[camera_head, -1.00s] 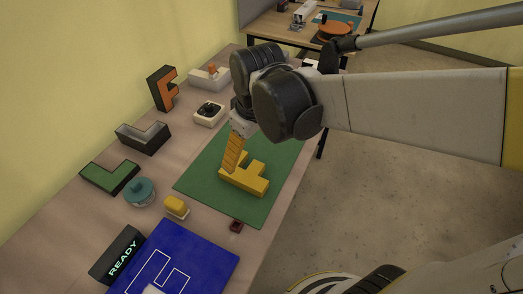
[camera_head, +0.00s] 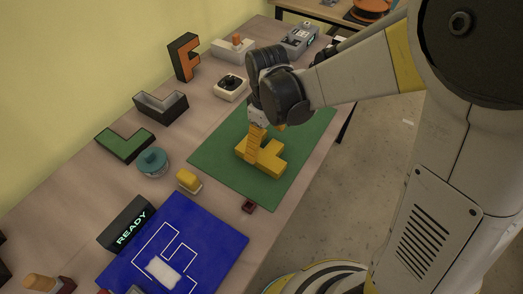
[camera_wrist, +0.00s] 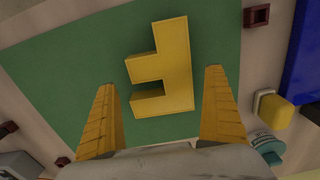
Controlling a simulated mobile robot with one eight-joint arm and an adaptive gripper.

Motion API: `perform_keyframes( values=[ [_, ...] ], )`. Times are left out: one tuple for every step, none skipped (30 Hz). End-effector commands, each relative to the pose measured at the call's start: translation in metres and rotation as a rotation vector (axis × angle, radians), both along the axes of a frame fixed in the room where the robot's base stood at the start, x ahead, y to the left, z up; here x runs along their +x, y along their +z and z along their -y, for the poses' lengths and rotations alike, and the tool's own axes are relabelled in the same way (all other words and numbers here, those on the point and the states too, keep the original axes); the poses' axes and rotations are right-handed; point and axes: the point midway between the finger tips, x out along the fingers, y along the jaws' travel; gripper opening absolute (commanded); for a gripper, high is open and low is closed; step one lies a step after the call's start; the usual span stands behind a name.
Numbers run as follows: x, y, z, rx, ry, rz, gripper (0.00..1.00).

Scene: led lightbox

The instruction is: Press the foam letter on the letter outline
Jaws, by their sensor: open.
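The yellow foam letter (camera_head: 266,160), shaped like an F, lies flat on the green mat (camera_head: 222,162). It also shows in the wrist view (camera_wrist: 176,62), ahead of and between my fingers. My gripper (camera_head: 254,152) points down at the letter, its yellow ribbed fingers apart on either side of it in the wrist view (camera_wrist: 160,82). I cannot tell whether a finger touches the letter. The blue board (camera_head: 215,235) carries a white letter outline (camera_head: 140,253) with a white patch (camera_head: 163,271) inside it; its lower part is cut off by the frame.
A READY display (camera_head: 128,226) stands beside the board. Letter boxes (camera_head: 160,107) line the wall side. The mat around the letter is mostly clear.

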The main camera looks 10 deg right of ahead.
Motion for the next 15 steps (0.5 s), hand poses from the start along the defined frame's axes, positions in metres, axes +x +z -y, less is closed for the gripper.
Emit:
perform_keyframes(
  values=[
    [-0.001, -0.013, -0.001, 0.0, 0.0, 0.0, 1.0],
    [-0.002, -0.019, -0.001, 0.0, 0.0, 0.0, 1.0],
    [-0.002, -0.025, -0.001, 0.0, 0.0, 0.0, 1.0],
    [-0.002, -0.03, -0.001, 0.0, 0.0, 0.0, 1.0],
    [-0.002, -0.034, -0.001, 0.0, 0.0, 0.0, 1.0],
    [-0.002, -0.037, -0.001, 0.0, 0.0, 0.0, 1.0],
    [-0.002, -0.038, -0.001, 0.0, 0.0, 0.0, 1.0],
    [-0.002, -0.039, -0.001, 0.0, 0.0, 0.0, 1.0],
    [-0.002, -0.038, -0.001, 0.0, 0.0, 0.0, 1.0],
    [-0.002, -0.038, -0.001, 0.0, 0.0, 0.0, 1.0],
    [-0.002, -0.037, -0.001, 0.0, 0.0, 0.0, 1.0],
    [-0.002, -0.037, -0.001, 0.0, 0.0, 0.0, 1.0],
    [-0.002, -0.037, -0.001, 0.0, 0.0, 0.0, 1.0],
    [-0.002, -0.037, -0.001, 0.0, 0.0, 0.0, 0.94],
    [-0.002, -0.037, -0.001, 0.0, 0.0, 0.0, 0.82]
  ],
)
